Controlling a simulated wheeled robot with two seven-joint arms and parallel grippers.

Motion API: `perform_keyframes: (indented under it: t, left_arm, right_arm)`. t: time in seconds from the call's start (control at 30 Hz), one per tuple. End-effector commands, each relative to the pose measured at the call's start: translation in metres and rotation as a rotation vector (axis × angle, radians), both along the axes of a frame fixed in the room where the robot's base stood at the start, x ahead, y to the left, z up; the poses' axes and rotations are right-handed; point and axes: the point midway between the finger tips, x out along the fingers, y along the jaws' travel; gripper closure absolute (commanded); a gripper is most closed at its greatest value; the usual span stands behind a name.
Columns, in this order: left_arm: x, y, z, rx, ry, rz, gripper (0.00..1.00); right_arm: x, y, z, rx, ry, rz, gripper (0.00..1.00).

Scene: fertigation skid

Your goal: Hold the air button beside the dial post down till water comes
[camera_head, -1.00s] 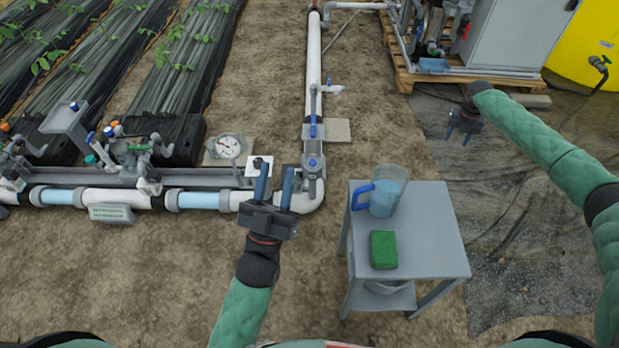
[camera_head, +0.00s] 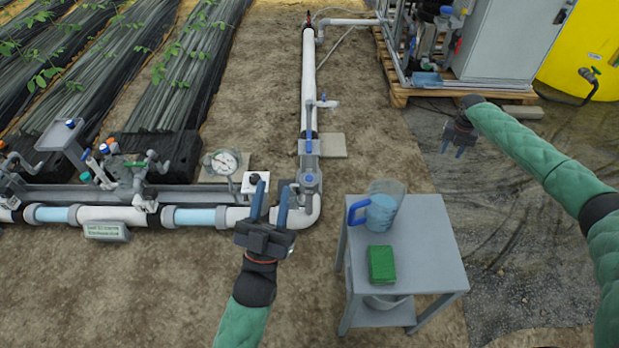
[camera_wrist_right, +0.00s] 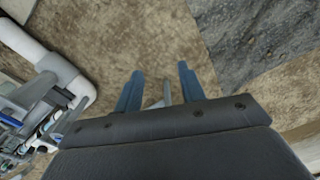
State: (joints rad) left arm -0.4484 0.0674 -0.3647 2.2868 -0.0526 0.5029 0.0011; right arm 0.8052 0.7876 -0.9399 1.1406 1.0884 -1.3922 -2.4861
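The dial (camera_head: 222,163) is a round white gauge on a short post beside the grey pipe rail. Just right of it is a small white box (camera_head: 249,188) with a dark spot on top that looks like the air button (camera_head: 254,178). My left gripper (camera_head: 273,190) is open and empty. Its left finger overlaps the box's right edge in the head view; I cannot tell whether it touches. My right gripper (camera_head: 454,151) is open and empty, out over the dark ground sheet at right. Its parted fingers also show in the right wrist view (camera_wrist_right: 160,72).
A grey table (camera_head: 430,240) holds a blue-handled jug (camera_head: 380,212) and a green sponge (camera_head: 382,265). The white pipe (camera_head: 309,80) with valves runs away behind the left gripper. Bare soil lies in front of the rail.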

Motion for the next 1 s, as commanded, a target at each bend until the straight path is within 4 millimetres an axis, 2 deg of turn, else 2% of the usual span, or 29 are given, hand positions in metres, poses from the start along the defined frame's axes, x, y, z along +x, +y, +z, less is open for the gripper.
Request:
perform_keyframes:
  t: [0.03, 0.17, 0.2, 1.0]
  left_arm:
    - [0.0005, 0.0000, 0.0006, 0.000, -0.002, -0.001, 0.64]
    - [0.0016, 0.0000, 0.0022, 0.000, -0.005, 0.000, 0.64]
    - [0.0019, 0.0000, 0.0026, 0.000, -0.006, 0.000, 0.64]
    - [-0.0007, 0.0001, -0.0013, 0.000, 0.003, 0.001, 0.64]
  right_arm:
    - [0.0000, -0.0001, 0.0000, 0.000, 0.000, 0.000, 0.71]
    - [0.0000, 0.0000, 0.0000, 0.000, 0.000, 0.000, 0.97]
    - [0.0000, 0.0000, 0.0000, 0.000, 0.000, 0.000, 1.00]
    - [0.0000, 0.0000, 0.0000, 0.000, 0.000, 0.000, 1.00]
